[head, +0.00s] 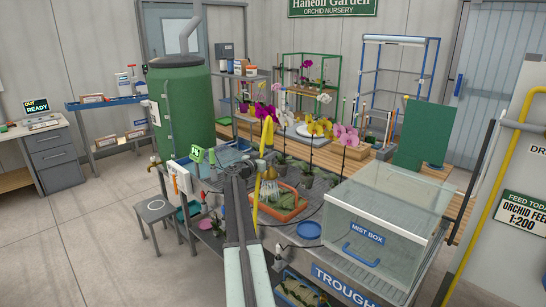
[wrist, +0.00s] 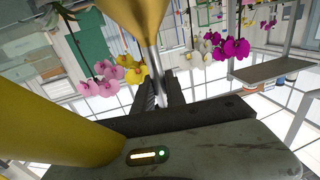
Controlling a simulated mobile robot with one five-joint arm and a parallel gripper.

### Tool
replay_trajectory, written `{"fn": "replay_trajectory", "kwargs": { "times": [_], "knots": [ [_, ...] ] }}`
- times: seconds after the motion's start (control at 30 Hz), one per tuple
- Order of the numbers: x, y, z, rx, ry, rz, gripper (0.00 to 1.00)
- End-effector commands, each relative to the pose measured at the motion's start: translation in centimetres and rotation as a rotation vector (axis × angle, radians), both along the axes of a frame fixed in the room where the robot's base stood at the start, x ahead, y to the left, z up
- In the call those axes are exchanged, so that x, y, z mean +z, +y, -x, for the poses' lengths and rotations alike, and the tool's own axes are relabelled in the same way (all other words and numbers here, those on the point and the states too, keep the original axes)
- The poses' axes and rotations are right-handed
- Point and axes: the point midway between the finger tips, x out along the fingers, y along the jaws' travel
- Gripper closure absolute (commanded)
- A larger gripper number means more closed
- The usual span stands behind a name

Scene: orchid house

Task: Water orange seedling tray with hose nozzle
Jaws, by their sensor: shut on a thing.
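The hose nozzle (head: 268,193) has a brass head and a yellow hose part (head: 267,137) arching above it. My gripper (head: 257,171) is shut on the nozzle. In the wrist view the brass nozzle (wrist: 141,22) rises between my dark fingers (wrist: 160,96), and a thick yellow part (wrist: 45,125) fills the left. The orange seedling tray (head: 294,215) lies on the bench with green seedlings in it. The brass head hangs over the tray's back left part, apparently pointing down. I cannot tell whether water is flowing.
A clear mist box (head: 375,222) stands right of the tray on the trough bench. A blue saucer (head: 309,230) lies in front of the tray. Potted orchids (head: 318,128) stand close behind it. A green tank (head: 182,110) is at the left.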

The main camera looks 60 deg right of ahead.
Motion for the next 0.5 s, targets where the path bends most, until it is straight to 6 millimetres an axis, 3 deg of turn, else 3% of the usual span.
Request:
{"fn": "replay_trajectory", "kwargs": {
  "times": [0.3,0.5],
  "knots": [
    [0.0,-1.2,-4.6,0.001,0.001,0.001,1.00],
    [0.0,-1.7,-6.5,-0.002,0.001,0.001,1.00]
  ]
}}
